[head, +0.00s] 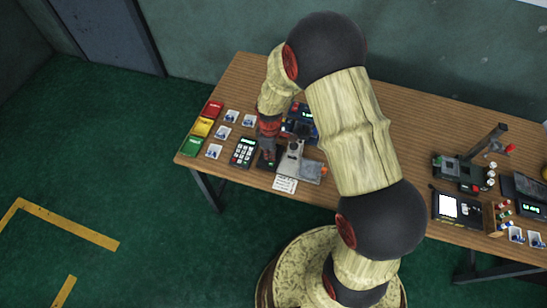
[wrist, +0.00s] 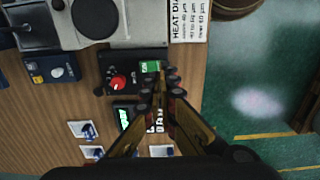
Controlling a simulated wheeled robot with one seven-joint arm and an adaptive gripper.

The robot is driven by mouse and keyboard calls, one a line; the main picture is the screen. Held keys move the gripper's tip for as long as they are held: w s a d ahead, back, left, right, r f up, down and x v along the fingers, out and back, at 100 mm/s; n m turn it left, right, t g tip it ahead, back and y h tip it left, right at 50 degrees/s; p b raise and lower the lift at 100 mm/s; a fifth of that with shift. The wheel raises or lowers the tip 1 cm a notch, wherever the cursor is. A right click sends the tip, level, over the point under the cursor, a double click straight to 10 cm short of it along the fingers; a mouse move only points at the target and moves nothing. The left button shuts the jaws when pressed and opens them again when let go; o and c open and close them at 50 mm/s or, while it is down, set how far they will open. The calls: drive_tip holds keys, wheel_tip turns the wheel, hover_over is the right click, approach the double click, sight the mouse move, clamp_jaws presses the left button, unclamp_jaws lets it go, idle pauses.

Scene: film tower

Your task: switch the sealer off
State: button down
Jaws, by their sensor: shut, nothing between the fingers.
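The sealer is a grey metal machine (head: 291,160) near the table's front edge, left of centre; its body (wrist: 140,22) fills the top of the wrist view. Beside it is a black control box (wrist: 108,72) with a red knob (wrist: 117,82) and a green switch (wrist: 150,67). Its marking is too small to read. My gripper (wrist: 168,78) is shut and empty, its fingertips at or just over the switch's right end; I cannot tell if they touch. In the head view my gripper (head: 268,147) points down over the box and hides most of it.
A heat dial card (head: 285,184) lies in front of the sealer. A keypad device (head: 243,152), several white cards with blue pieces, and red (head: 213,108), yellow and green trays lie to the left. Other equipment (head: 458,207) stands at the right. The table's middle back is clear.

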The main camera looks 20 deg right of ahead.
wheel_tip(320, 180, up, 10)
drive_tip(key=s+p, duration=0.1)
drive_tip(key=shift+a, duration=0.4)
drive_tip(key=shift+f, duration=0.15)
drive_tip(key=s+d+r+m+t+b, duration=0.1)
drive_tip(key=s+r+m, duration=0.4)
drive_tip(key=s+r, duration=0.5)
drive_tip(key=s+d+r+m+t+b, duration=0.1)
drive_tip(key=s+r+m+t+b, duration=0.3)
drive_tip(key=s+r, duration=0.6)
wheel_tip(320, 180, up, 5)
drive_tip(key=shift+s+d+f+m+t, duration=0.1)
drive_tip(key=shift+s+d+m+t, duration=0.2)
drive_tip(key=shift+m, duration=0.6)
